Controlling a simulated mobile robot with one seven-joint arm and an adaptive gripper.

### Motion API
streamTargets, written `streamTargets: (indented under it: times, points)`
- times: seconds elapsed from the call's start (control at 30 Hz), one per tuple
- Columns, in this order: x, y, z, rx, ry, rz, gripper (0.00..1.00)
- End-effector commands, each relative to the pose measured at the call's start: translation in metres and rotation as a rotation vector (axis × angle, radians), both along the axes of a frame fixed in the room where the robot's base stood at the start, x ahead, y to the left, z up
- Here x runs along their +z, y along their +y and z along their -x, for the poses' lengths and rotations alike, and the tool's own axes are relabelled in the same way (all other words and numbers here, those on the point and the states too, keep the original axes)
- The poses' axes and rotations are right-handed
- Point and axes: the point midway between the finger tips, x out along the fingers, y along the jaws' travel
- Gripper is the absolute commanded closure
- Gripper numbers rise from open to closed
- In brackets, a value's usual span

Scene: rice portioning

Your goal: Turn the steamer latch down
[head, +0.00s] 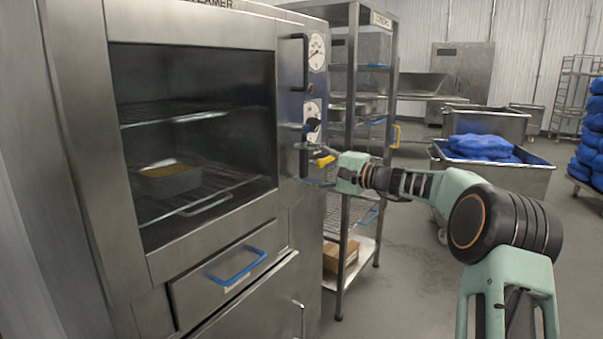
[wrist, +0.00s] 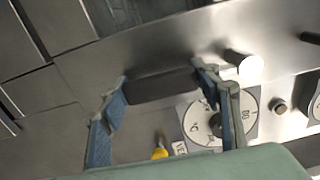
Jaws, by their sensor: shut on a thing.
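The steamer (head: 75,120) fills the left of the head view, with its door closed. Through its window a pan (head: 168,183) with yellowish contents shows on a wire rack. My gripper (head: 304,164) is at the right side of the steamer front, below the lower dial. In the wrist view my gripper (wrist: 162,84) has its blue-padded fingers at the two ends of a dark bar, which I take to be the latch (wrist: 160,86). The jaws are shut on it. In the head view the latch is small and partly hidden by the fingers.
A yellow-tipped part (head: 325,161) sits close beside my fingers. The upper dial (head: 317,52) and a dark vertical handle (head: 304,62) are above. A wire shelf rack (head: 350,120) stands right behind the steamer. A metal bin (head: 525,178) holds blue bags; open floor lies before it.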

Motion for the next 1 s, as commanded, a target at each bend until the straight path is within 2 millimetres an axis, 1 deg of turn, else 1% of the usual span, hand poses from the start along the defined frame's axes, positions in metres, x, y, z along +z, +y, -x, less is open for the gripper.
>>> streamTargets:
  times: [0.03, 0.6, 0.63, 0.77, 1.0]
  points:
    - [-0.002, -0.0007, -0.0009, 0.0, -0.01, 0.007, 0.86]
    - [0.0006, -0.0032, -0.0034, -0.004, -0.037, 0.028, 0.86]
    - [0.0007, -0.0032, -0.0034, -0.004, -0.037, 0.028, 0.39]
    - [0.0006, -0.0029, -0.0031, -0.003, -0.035, 0.027, 0.25]
    - [0.0002, -0.0022, -0.0027, -0.001, -0.032, 0.023, 0.24]
